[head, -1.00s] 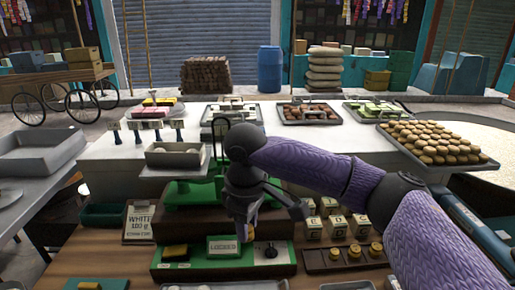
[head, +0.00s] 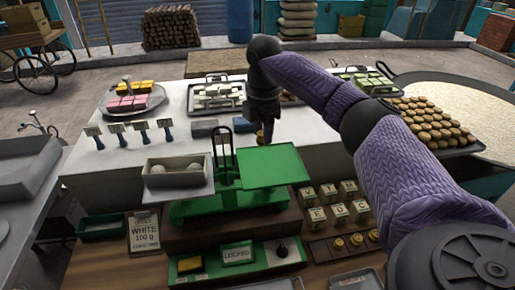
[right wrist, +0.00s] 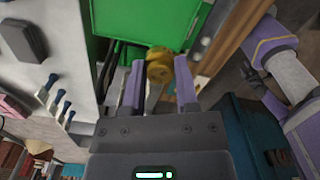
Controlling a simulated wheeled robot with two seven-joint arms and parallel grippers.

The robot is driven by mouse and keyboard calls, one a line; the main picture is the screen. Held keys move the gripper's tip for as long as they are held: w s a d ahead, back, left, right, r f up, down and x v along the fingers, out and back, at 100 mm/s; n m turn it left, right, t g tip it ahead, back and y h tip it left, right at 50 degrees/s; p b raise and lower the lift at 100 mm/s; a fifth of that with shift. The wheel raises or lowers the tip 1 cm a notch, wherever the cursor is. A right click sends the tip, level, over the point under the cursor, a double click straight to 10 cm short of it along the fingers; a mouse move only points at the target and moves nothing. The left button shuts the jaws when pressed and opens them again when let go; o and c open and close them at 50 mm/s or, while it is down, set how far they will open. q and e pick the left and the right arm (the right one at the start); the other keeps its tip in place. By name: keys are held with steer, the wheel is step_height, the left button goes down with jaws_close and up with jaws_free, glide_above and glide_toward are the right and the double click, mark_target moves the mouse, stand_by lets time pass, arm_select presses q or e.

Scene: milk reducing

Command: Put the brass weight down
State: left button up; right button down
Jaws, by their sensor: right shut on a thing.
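My right gripper (head: 265,122) points down and is shut on a small brass weight (right wrist: 160,66). The knobbed weight sits between the fingertips in the right wrist view, and a bit of it shows below them in the head view. The gripper is at the far edge of the balance's empty green pan (head: 273,168); its exact height above the pan is hard to tell. The balance's other pan (head: 180,170), at left, is a grey tray holding pale round lumps. My left gripper is not seen in the head view.
A rack of brass weights (head: 340,245) and several cream lettered blocks (head: 335,200) are right of the scale. The scale base carries a "LOCKED" plate (head: 238,253). Trays of sweets (head: 215,97) and a large pan (head: 470,110) are behind.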

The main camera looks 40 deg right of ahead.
mark_target(264, 173)
steer(key=f, duration=0.9)
steer(key=shift+s+f, duration=0.1)
steer(key=shift+s, duration=0.25)
steer(key=shift+f, duration=0.1)
steer(key=shift+c, duration=1.8)
jaws_free()
step_height(264, 173, up, 12)
steer(key=shift+r, duration=0.15)
